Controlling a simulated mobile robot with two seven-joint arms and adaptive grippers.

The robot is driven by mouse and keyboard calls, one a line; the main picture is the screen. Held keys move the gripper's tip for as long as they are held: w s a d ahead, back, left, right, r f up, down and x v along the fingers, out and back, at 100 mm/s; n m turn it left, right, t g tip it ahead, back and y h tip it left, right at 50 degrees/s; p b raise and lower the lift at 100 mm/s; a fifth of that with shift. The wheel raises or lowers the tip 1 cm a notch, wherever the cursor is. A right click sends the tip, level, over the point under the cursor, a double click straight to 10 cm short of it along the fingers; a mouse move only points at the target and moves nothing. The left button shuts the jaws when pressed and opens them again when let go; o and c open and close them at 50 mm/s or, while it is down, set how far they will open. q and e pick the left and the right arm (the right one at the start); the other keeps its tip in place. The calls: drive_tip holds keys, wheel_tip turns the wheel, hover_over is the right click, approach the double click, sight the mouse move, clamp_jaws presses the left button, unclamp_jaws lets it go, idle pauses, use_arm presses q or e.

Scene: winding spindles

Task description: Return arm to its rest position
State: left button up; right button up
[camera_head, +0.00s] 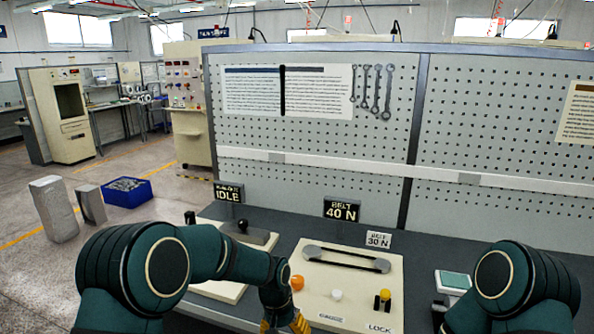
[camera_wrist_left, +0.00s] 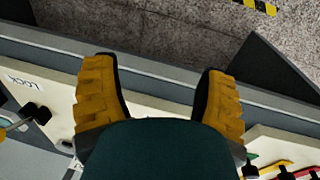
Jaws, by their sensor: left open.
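My left arm (camera_head: 215,258) comes in from the left in the head view and bends down over the front of the workbench.
Signs read IDLE (camera_head: 229,192), 40 N (camera_head: 342,210) and 30 N (camera_head: 378,239). A pegboard (camera_head: 330,135) rises behind. A blue crate (camera_head: 127,193) stands on the floor.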

use_arm(q)
drive_tip(key=s+a+f+n, duration=0.1)
drive_tip(key=s+a+f, duration=0.1)
drive_tip(key=s+f, duration=0.2)
drive_tip(key=s+a+f+n+t+h, duration=0.1)
drive_tip(key=s+f, duration=0.4)
drive_tip(key=s, duration=0.6)
drive_tip(key=s+a+f+n+h, duration=0.1)
drive_tip(key=s+a+f, duration=0.3)
drive_tip(key=s, duration=0.4)
drive_tip(key=shift+s+f+n+t, duration=0.15)
drive_tip(key=shift+f+n+t, duration=0.25)
drive_tip(key=shift+n, duration=0.5)
use_arm(e)
drive_tip(key=shift+s+r, duration=0.1)
drive_tip(key=shift+s, duration=0.15)
use_arm(q)
drive_tip(key=shift+a, duration=0.1)
use_arm(e)
drive_tip(key=shift+c, duration=0.4)
clamp_jaws()
